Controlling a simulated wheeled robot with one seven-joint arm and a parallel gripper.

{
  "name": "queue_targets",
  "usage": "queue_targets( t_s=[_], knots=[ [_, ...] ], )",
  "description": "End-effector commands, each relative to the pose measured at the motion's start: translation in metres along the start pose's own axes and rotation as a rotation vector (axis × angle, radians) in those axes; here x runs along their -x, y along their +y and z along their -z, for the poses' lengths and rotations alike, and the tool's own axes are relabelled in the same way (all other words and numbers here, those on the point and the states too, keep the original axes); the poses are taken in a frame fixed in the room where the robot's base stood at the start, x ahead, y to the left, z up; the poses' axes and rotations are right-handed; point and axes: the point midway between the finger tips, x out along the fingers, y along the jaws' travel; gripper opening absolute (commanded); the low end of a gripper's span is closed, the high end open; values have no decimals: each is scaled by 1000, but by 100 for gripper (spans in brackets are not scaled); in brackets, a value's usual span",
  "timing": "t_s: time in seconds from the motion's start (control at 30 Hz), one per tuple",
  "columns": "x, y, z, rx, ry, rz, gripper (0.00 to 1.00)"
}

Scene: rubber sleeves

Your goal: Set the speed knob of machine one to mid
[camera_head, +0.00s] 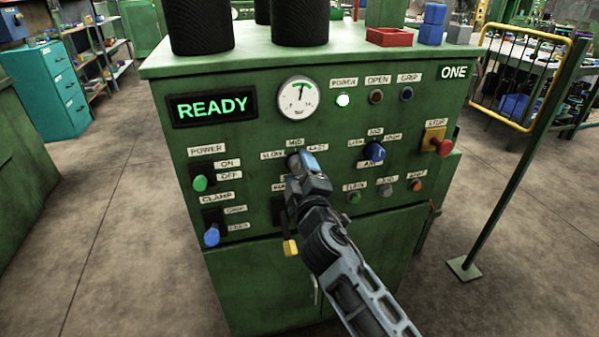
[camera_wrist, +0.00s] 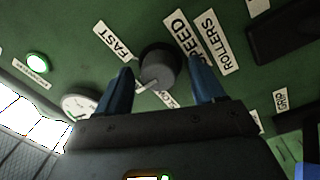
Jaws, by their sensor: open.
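Machine one (camera_head: 375,108) is a green cabinet marked ONE. Its speed knob (camera_head: 292,161) is dark and round, under the labels SLOW, MID and FAST. In the wrist view the knob (camera_wrist: 157,72) has a grey face and stands between my two blue fingertips. My gripper (camera_head: 303,163) is open around it, with a visible gap on the right finger's side; contact on the left is unclear. The FAST label (camera_wrist: 113,41) and SPEED label (camera_wrist: 183,42) show beside it. The MID label (camera_head: 295,142) shows above it in the head view. Which way the knob points is unclear.
A lit READY display (camera_head: 212,108) and a gauge (camera_head: 299,98) sit above. A blue rotary knob (camera_head: 375,152) and red stop button (camera_head: 444,147) lie to the right. Power switch (camera_head: 201,182) and clamp switch (camera_head: 212,236) are left. A yellow-handled part (camera_head: 290,247) hangs below my gripper.

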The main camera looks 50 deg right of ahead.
Motion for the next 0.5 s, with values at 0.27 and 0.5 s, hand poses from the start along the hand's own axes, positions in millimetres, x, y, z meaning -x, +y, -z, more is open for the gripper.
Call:
queue_targets(
  t_s=[0.27, 0.5],
  knots=[
    [18, -3, -1, 0, 1, 2, 68],
    [58, -3, -1, -1, 1, 2, 68]
  ],
)
